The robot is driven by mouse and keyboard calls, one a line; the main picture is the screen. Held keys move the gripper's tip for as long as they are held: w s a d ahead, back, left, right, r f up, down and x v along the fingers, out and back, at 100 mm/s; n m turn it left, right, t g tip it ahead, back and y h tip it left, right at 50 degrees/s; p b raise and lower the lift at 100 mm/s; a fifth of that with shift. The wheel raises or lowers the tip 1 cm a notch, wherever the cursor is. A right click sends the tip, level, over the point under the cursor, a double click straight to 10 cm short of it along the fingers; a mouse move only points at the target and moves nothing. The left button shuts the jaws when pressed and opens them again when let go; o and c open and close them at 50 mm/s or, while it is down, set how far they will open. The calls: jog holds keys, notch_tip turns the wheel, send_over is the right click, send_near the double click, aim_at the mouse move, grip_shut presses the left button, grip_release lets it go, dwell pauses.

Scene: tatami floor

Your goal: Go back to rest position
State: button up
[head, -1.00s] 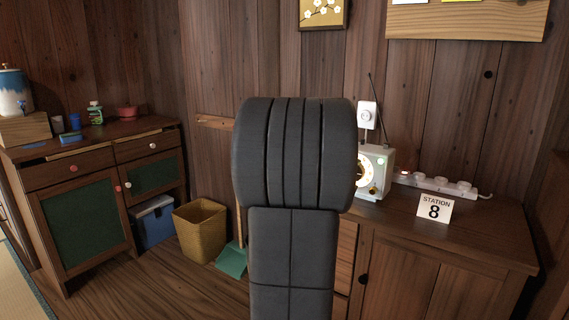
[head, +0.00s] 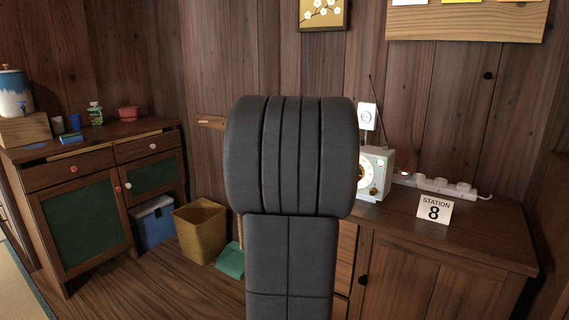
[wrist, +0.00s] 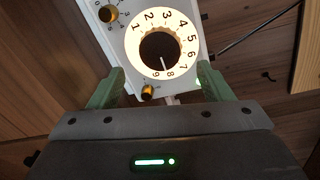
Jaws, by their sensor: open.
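My gripper (wrist: 162,75) shows in the wrist view with its two green fingers spread apart and nothing held between them. In the head view the radio (head: 377,165) stands on the right cabinet, partly hidden behind my dark arm. My arm fills the middle of the head view and hides my gripper there.
The right cabinet (head: 480,240) also bears a white power strip (head: 440,186) and a "STATION 8" card (head: 434,209). A left cabinet (head: 60,178) holds small items. A yellow basket (head: 200,230), blue cooler (head: 152,222) and green dustpan (head: 230,262) stand between them. A wooden wall is behind.

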jog(key=x, duration=0.5)
jog(key=shift+r, duration=0.1)
jog(key=shift+s+r+n+p, duration=0.1)
jog(key=shift+r+n+p, duration=0.15)
jog(key=shift+n+p, duration=0.75)
jog(key=n+p, duration=0.3)
jog(key=shift+a+n+g+h, duration=0.1)
jog(key=shift+n+g+h, duration=0.2)
jog(key=n+p, duration=0.3)
jog(key=n, duration=0.1)
jog(key=n+h+p, duration=0.1)
jog(key=n+p, duration=0.2)
jog(key=n, duration=0.1)
jog(key=shift+a+p, duration=0.2)
jog(key=shift+p, duration=0.1)
jog(key=n+h+p, duration=0.1)
jog(key=n+p, duration=0.1)
jog(key=n, duration=0.3)
jog(key=shift+f+g+p, duration=0.15)
jog(key=shift+g+p, duration=0.15)
